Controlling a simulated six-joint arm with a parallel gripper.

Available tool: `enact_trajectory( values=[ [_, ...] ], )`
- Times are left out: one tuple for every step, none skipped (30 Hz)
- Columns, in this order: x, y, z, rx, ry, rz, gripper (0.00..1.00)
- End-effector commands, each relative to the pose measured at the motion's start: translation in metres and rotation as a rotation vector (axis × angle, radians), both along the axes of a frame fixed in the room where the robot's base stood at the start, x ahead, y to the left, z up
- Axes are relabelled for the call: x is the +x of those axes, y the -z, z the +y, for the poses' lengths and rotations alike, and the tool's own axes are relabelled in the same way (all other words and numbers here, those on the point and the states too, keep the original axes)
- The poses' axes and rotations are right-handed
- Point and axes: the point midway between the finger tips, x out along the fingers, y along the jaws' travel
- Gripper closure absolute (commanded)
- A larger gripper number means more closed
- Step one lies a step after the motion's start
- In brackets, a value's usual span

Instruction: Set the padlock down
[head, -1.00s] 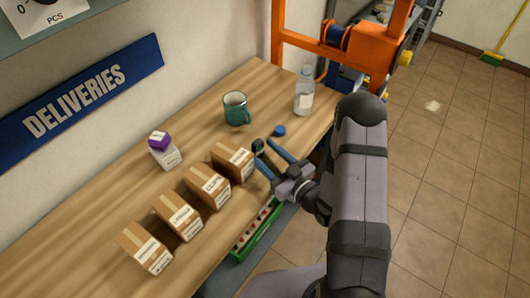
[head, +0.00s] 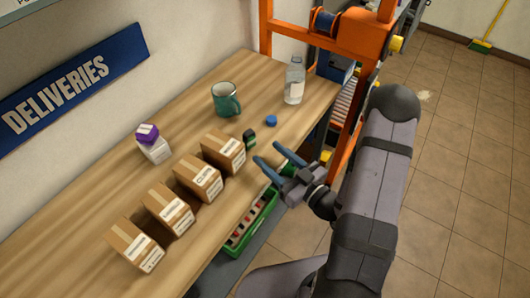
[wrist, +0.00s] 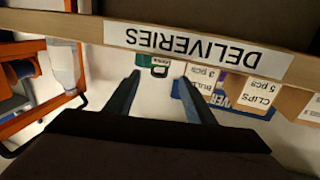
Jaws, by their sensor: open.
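The padlock (head: 249,138), small and dark with green, stands on the wooden table just right of the nearest cardboard box. A gap shows between the fingertips and the padlock. Both fingers also show in the wrist view (wrist: 159,77), spread apart with nothing between them.
Several labelled cardboard boxes (head: 198,178) stand in a row left of the padlock. A teal mug (head: 226,100), a bottle (head: 294,82) and a blue cap (head: 271,120) are behind it. A green tray (head: 232,250) sits below the table's front edge. An orange frame (head: 352,140) rises at right.

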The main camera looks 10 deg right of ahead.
Motion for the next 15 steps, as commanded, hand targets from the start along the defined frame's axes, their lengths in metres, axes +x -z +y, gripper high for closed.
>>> enact_trajectory(
  values=[
    [-0.0025,0.0006,-0.0022,0.000,0.002,0.000,0.51],
    [-0.0036,0.0004,-0.0029,0.000,0.002,-0.001,0.51],
    [-0.0050,0.0001,-0.0034,0.000,0.001,-0.001,0.51],
    [-0.0058,-0.0001,-0.0036,0.000,0.001,-0.001,0.51],
    [-0.0064,-0.0003,-0.0037,0.000,0.000,-0.001,0.51],
    [-0.0070,-0.0005,-0.0039,0.000,0.000,-0.001,0.51],
    [-0.0072,-0.0007,-0.0039,0.000,-0.001,-0.001,0.58],
    [-0.0074,-0.0008,-0.0039,0.000,-0.001,-0.001,0.59],
    [-0.0074,-0.0008,-0.0039,0.000,-0.001,-0.001,0.59],
    [-0.0074,-0.0009,-0.0039,0.000,-0.001,-0.001,0.59],
    [-0.0074,-0.0009,-0.0039,0.000,-0.001,-0.001,0.59],
    [-0.0073,-0.0009,-0.0038,0.000,-0.001,-0.001,0.59],
    [-0.0073,-0.0009,-0.0038,0.000,-0.001,-0.001,0.59],
    [-0.0073,-0.0009,-0.0038,0.000,-0.001,-0.001,0.59],
    [-0.0072,-0.0008,-0.0039,0.000,-0.001,-0.001,0.59]
  ],
)
